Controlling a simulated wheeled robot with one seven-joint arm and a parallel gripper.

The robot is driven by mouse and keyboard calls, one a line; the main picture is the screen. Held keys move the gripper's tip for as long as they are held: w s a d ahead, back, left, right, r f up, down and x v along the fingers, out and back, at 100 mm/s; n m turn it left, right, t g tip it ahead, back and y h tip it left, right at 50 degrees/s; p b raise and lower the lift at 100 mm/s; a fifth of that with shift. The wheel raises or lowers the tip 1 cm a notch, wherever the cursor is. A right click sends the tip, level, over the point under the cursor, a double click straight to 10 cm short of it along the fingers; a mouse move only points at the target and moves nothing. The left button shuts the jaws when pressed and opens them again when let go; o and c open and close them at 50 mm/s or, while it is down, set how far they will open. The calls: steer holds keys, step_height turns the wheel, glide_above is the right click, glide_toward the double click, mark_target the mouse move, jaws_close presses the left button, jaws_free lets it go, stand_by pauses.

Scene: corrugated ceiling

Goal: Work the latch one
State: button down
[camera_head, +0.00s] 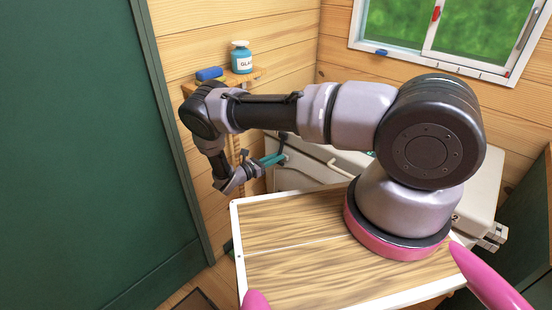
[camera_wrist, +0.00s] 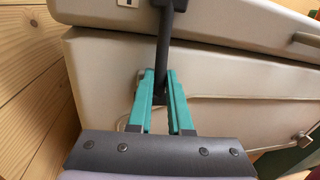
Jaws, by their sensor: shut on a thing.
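The latch is a dark upright bar (camera_wrist: 167,45) on the front of a pale cabinet-like box (camera_wrist: 100,85). In the wrist view it comes down from the upper edge across the seam. My gripper (camera_wrist: 161,92) has two teal fingers, one on either side of the bar's lower end, shut on it. The bar's lowest part is partly hidden between the fingers. In the head view my gripper (camera_head: 279,157) reaches the pale box (camera_head: 295,178) behind the wooden top, and the dark latch (camera_head: 283,142) shows at its fingertips.
A wood-grain top with a white rim (camera_head: 236,232) lies in front of the box. A small shelf holds a blue bottle (camera_head: 241,62) and a blue sponge-like block (camera_head: 209,73). A green panel (camera_head: 80,150) stands at left. A pale handle (camera_wrist: 305,38) sits to the right.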

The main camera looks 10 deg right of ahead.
steer(key=shift+a+r, duration=0.1)
steer(key=shift+a, duration=0.05)
steer(key=s+a+r+n+g+y, duration=0.1)
steer(key=s+a+r+g+y, duration=0.2)
steer(key=r+g+y, duration=0.3)
steer(key=shift+a+r+n+g+y, duration=0.35)
steer(key=shift+a+r+y, duration=0.25)
steer(key=shift+r+y, duration=1.65)
steer(key=shift+f+y, duration=0.3)
steer(key=shift+y, duration=0.05)
steer(key=c, duration=0.8)
jaws_free()
steer(key=shift+c, duration=0.2)
steer(key=shift+s, duration=0.1)
steer(key=w+v, duration=0.1)
steer(key=v, duration=0.9)
steer(key=shift+s+r, duration=0.4)
steer(key=shift+s, duration=0.05)
